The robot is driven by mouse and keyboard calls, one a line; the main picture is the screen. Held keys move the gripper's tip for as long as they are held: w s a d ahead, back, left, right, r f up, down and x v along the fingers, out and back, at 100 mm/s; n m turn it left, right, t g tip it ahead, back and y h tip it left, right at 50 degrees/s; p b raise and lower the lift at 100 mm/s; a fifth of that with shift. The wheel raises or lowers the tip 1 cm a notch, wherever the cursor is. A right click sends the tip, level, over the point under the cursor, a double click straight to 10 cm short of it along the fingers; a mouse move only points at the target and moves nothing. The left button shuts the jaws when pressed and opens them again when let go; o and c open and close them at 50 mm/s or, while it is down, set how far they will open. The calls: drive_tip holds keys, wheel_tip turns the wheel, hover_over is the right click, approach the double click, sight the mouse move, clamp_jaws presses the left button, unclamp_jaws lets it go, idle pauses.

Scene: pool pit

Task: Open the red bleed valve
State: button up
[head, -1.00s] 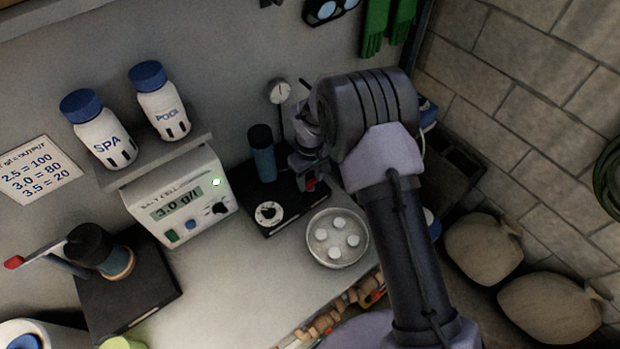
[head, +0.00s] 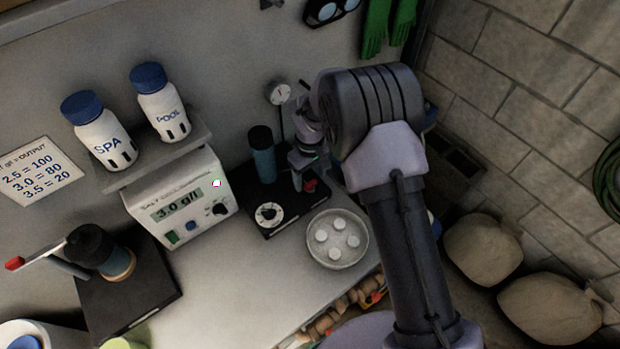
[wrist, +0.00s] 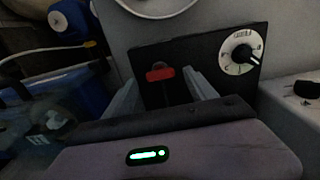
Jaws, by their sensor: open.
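The red bleed valve (head: 310,186) is a small red handle on the black base plate (head: 275,218), next to a dark blue-grey cylinder (head: 263,158). In the wrist view the red handle (wrist: 160,74) lies level across a dark stem, in the gap between my two fingers. My gripper (head: 304,172) is just above and beside the valve in the head view, partly hidden by my wrist. In the wrist view my gripper (wrist: 161,82) is open, with a finger on each side of the handle. I cannot tell whether a finger touches it.
A white dial (head: 268,214) is on the same base plate. A gauge (head: 279,93) stands behind. A round dish with white tablets (head: 338,262) lies in front, and the salt meter (head: 184,205) is to the left. Bench space is clear front left of the dish.

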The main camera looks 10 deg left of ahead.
wheel_tip(320, 180, up, 16)
drive_tip(key=p, duration=0.2)
drive_tip(key=shift+f, duration=0.15)
